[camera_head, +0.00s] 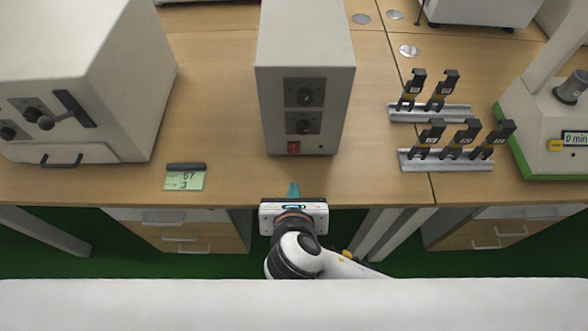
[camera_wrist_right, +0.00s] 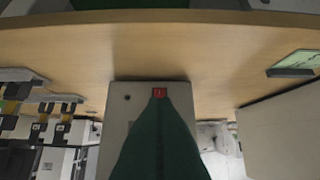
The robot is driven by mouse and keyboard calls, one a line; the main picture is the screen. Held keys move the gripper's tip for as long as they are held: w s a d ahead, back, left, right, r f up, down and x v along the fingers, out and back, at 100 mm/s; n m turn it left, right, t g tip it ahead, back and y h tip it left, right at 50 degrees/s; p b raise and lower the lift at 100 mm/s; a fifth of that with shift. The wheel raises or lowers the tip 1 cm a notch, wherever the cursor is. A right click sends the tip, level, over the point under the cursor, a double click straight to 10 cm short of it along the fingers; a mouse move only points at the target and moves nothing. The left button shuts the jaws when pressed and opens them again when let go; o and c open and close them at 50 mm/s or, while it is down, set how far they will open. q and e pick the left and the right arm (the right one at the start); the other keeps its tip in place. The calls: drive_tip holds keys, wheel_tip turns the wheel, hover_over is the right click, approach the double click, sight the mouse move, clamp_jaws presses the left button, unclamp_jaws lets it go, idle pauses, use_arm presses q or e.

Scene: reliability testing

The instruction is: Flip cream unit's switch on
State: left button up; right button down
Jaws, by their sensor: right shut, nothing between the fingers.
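The cream unit (camera_head: 306,45) is a tall box standing on the wooden table, its front facing me. Its red switch (camera_head: 294,148) sits low on the front, left of centre, below two dark knobs. Its setting is too small to tell. My right gripper (camera_head: 293,188) is shut and empty at the table's front edge, in front of the unit and roughly in line with the switch, apart from it. In the right wrist view, upside down, the teal fingers (camera_wrist_right: 160,104) overlap the cream front (camera_wrist_right: 131,101) just by the red switch (camera_wrist_right: 159,92). My left gripper is out of view.
A large cream box with knobs and a lever (camera_head: 110,110) stands left. A small green display (camera_head: 184,180) lies between them near the edge. Black-and-yellow clip modules on metal rails (camera_head: 445,163) stand right, then a green-based device (camera_head: 545,170). Table directly before the unit is clear.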

drive_tip(key=b, duration=0.1)
approach(294, 152)
drive_tip(key=f, duration=0.1)
drive_tip(key=w+f, duration=0.1)
drive_tip(key=f, duration=0.1)
drive_tip(key=shift+w+f, duration=0.35)
drive_tip(key=shift+w, duration=1.15)
drive_tip(key=shift+w+f, duration=0.1)
drive_tip(key=shift+w, duration=0.5)
drive_tip(key=shift+w, duration=0.1)
